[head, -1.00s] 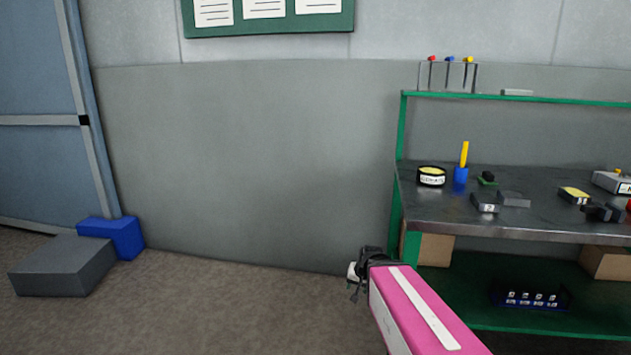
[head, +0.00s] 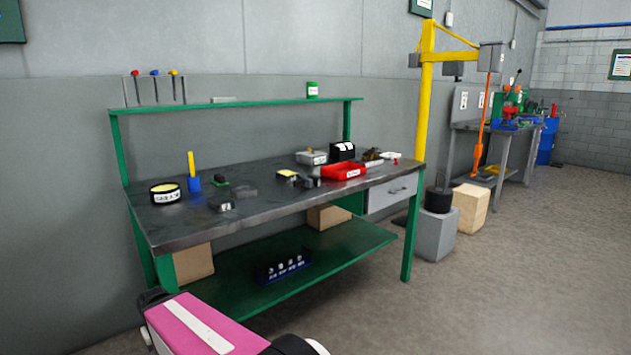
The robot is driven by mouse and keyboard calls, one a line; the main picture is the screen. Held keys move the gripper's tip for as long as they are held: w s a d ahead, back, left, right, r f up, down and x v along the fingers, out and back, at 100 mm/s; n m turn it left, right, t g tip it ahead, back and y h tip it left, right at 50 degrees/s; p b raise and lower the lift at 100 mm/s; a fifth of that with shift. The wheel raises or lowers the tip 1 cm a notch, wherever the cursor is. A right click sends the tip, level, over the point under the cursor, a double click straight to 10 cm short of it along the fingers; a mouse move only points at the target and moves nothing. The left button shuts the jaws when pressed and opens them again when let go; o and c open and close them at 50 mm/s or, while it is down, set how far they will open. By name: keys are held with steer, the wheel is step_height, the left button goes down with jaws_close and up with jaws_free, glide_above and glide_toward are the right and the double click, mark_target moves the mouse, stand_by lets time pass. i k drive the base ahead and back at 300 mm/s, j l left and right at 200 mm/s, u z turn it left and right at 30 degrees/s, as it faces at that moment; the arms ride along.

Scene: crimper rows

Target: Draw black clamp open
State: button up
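I cannot pick out a black clamp for certain. Small dark pieces lie on the workbench top (head: 265,200), among them a dark grey piece (head: 312,183) left of the red tray and a dark item (head: 372,154) near the back right; both are too small to tell. My pink arm link shows at the bottom left, in front of the bench. I cannot make out my gripper's fingers in this view.
A red tray (head: 344,172), a black box (head: 342,151), a yellow-topped round tin (head: 165,193) and a blue holder (head: 194,184) stand on the bench. A drawer (head: 393,193) is at its right. Open floor (head: 540,270) lies to the right.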

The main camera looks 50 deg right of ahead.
mark_target(306, 183)
steer(key=i+j+z, duration=0.1)
steer(key=z, duration=2.4)
